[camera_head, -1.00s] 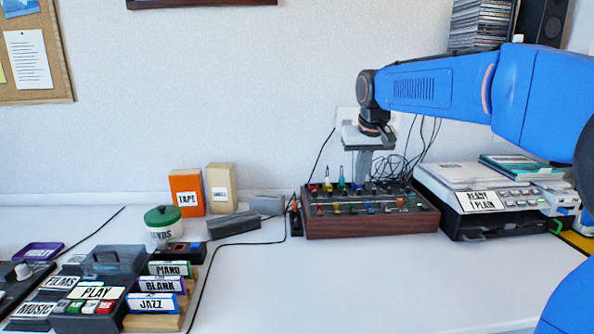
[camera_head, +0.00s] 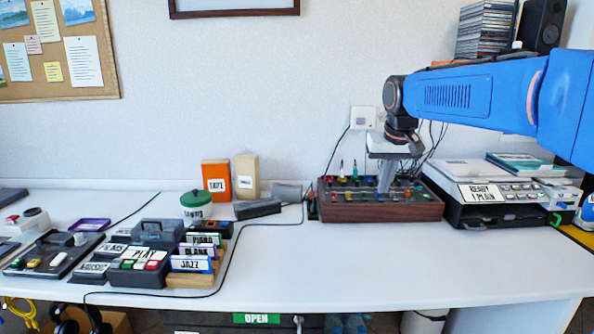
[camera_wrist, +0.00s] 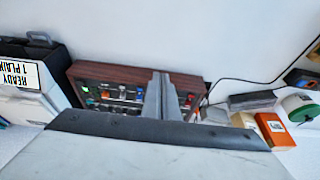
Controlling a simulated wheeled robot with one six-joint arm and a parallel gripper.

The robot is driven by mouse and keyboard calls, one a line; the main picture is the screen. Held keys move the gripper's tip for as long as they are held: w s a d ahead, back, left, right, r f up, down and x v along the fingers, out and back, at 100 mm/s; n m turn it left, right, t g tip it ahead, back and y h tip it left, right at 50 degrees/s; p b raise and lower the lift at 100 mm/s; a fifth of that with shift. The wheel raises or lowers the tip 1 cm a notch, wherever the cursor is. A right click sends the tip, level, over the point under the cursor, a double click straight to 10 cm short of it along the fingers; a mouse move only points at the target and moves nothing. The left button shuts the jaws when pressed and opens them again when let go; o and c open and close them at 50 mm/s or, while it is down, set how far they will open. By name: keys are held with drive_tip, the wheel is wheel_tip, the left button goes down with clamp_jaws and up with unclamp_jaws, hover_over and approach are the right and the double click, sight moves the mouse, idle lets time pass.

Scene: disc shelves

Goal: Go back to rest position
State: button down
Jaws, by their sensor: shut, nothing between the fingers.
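My gripper (camera_head: 387,178) hangs down from my blue arm at the right of the head view, in front of or over the wooden-sided mixer box (camera_head: 420,208). Its grey fingers are together with nothing between them. In the wrist view, my gripper (camera_wrist: 163,100) points towards the same box (camera_wrist: 120,73), whose coloured knobs show on both sides of the fingers. I cannot tell whether the fingertips touch the box.
A printer labelled READY 1 PLAIN (camera_head: 490,192) stands right of the box. To the left are an orange TAPE box (camera_head: 216,172), a green-lidded jar (camera_head: 196,209) and a PLAY deck (camera_head: 138,268) with labelled cases. The table's front middle (camera_head: 370,265) is clear.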

drive_tip(key=s+d+f, duration=0.1)
drive_tip(key=s+f, duration=0.4)
drive_tip(key=s, duration=0.6)
drive_tip(key=s+d+f, duration=0.2)
drive_tip(key=s+f, duration=0.4)
drive_tip(key=s, duration=0.6)
drive_tip(key=s+d+f+t, duration=0.1)
drive_tip(key=s+d+f, duration=0.1)
drive_tip(key=s+f, duration=0.4)
drive_tip(key=s, duration=0.5)
drive_tip(key=shift+s+d+f, duration=0.25)
drive_tip(key=shift+s, duration=0.1)
